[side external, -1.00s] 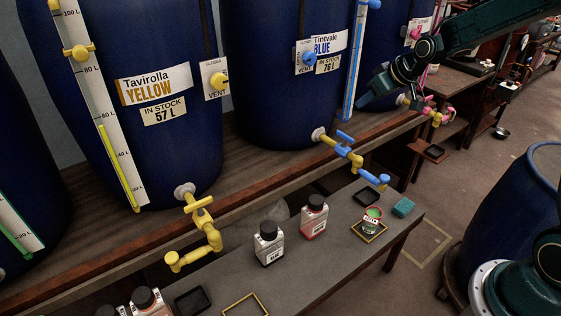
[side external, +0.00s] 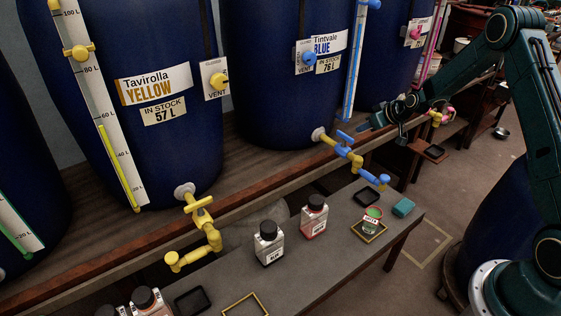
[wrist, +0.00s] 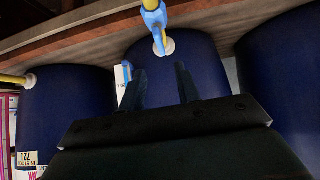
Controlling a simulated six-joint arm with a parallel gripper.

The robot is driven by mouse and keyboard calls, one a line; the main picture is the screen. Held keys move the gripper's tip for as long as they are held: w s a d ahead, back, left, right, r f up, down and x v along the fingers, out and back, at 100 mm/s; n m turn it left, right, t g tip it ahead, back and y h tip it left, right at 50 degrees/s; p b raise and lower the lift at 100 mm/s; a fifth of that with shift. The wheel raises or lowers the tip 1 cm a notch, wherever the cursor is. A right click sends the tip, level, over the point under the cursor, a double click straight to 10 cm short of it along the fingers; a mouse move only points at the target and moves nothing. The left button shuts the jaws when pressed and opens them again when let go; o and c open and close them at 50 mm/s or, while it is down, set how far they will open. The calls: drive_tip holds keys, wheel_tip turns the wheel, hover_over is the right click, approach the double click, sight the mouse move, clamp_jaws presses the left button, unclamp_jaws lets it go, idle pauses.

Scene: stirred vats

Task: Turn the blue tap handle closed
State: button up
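The blue tap (side external: 352,158) sticks out from the base of the vat labelled Tintvale Blue, with its blue handle (side external: 345,136) on top near the yellow pipe. In the wrist view the blue tap (wrist: 155,18) is at the top centre, beyond my fingertips. My gripper (side external: 383,130) is to the right of the handle in the side view, close to it but apart. In the wrist view my gripper (wrist: 160,82) has its two fingers spread with nothing between them. A small jar (side external: 371,220) stands on the bench near the blue spout.
A yellow tap (side external: 201,203) is at the left and a pink tap (side external: 436,113) at the right. The blue vat (side external: 270,90) and wooden shelf edge (side external: 270,175) bound the space.

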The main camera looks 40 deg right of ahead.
sight(346, 135)
drive_tip(key=shift+w+f, duration=0.1)
drive_tip(key=shift+x, duration=6.7)
clamp_jaws()
